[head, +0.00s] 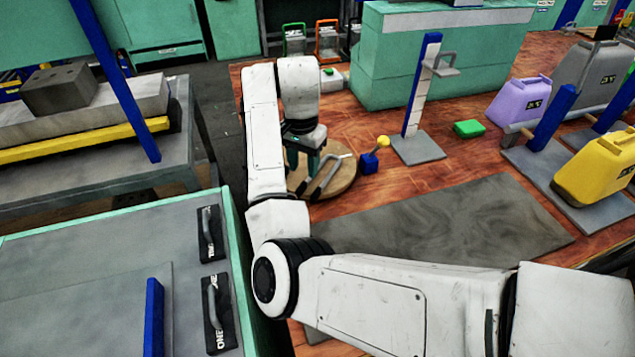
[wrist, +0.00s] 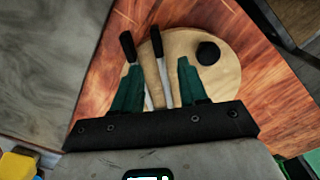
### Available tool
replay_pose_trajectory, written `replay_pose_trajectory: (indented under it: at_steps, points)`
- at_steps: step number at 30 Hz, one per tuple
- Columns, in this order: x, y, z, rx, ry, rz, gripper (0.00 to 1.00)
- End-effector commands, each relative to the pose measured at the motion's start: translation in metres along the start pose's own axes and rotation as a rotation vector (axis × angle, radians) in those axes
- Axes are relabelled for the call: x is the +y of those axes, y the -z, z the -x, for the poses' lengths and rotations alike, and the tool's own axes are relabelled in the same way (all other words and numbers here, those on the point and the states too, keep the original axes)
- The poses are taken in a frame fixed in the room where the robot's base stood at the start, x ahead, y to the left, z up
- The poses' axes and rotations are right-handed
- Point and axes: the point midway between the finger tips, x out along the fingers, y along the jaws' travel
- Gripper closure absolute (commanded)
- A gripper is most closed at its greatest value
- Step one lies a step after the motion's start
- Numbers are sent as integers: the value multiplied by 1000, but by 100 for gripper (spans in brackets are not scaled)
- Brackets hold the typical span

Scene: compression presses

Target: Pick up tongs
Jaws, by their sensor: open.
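The tongs (head: 326,178) lie on a round wooden board (head: 346,181), with grey arms and dark ends. In the wrist view the tongs (wrist: 157,43) show two black ends and pale shafts running down between my fingers. The board (wrist: 229,72) lies under them. My gripper (head: 306,160) is over the board, pointing down. The lower part of the tongs is hidden behind the gripper.
A small black knob-like piece (wrist: 208,53) is on the board, right of the fingers. A blue block with a yellow ball (head: 370,162) stands just right of the board. A blue post on a grey base (head: 418,149) stands further right. A grey mat (head: 470,225) lies in front.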

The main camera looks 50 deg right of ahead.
Motion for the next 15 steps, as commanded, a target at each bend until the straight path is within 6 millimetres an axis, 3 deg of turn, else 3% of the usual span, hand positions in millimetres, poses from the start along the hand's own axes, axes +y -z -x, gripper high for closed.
replay_pose_trajectory:
  at_steps: [10,15]
  points:
    - [1,-2,-41,-1,-3,2,57]
    - [0,-2,-52,0,0,1,57]
